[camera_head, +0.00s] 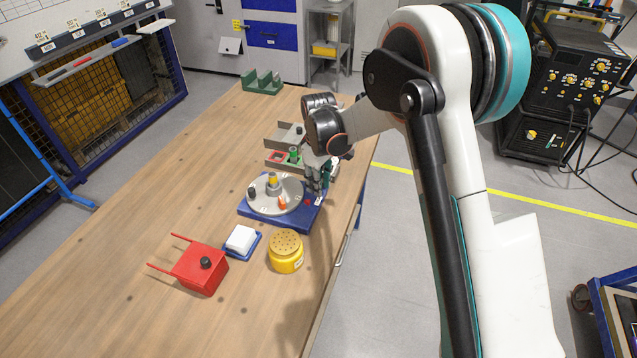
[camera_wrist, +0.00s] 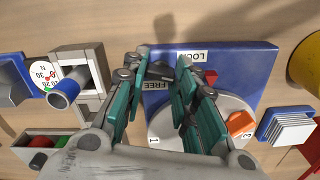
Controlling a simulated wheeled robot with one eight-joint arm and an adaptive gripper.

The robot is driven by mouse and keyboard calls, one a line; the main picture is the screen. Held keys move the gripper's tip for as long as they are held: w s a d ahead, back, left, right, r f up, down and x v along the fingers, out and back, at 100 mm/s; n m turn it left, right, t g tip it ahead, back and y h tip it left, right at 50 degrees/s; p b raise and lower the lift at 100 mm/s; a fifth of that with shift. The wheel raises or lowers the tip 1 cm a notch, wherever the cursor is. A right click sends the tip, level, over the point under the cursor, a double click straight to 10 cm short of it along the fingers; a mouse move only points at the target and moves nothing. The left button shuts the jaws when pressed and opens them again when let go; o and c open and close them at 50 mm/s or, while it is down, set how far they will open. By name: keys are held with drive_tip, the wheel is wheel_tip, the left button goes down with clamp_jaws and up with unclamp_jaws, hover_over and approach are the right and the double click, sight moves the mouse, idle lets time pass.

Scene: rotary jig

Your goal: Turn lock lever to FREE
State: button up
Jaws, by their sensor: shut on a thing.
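The rotary jig has a blue base (camera_head: 293,218) and a grey round disc (camera_head: 262,205) carrying black, yellow and orange pieces. In the wrist view, the blue base (camera_wrist: 245,62) bears white labels LOCK (camera_wrist: 192,56) and FREE (camera_wrist: 165,86), and the disc (camera_wrist: 235,103) shows numbers 1 and 3. My gripper (camera_head: 317,185) is low over the jig's right side. In the wrist view, its teal fingers (camera_wrist: 163,66) are shut on a dark piece, apparently the lock lever (camera_wrist: 160,72), beside the FREE label. The fingers partly hide the lever, so its exact angle is unclear.
Grey trays (camera_head: 283,136) with small parts stand behind the jig. In front are a white block (camera_head: 241,238) on a blue holder, a yellow perforated tub (camera_head: 286,257) and a red box (camera_head: 200,270) with handles. The table's left side is clear.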

drive_tip(key=m, duration=0.7)
drive_tip(key=shift+b, duration=0.3)
drive_tip(key=m, duration=0.4)
drive_tip(key=shift+m, duration=1.8)
drive_tip(key=o, duration=1)
drive_tip(key=shift+o, duration=0.2)
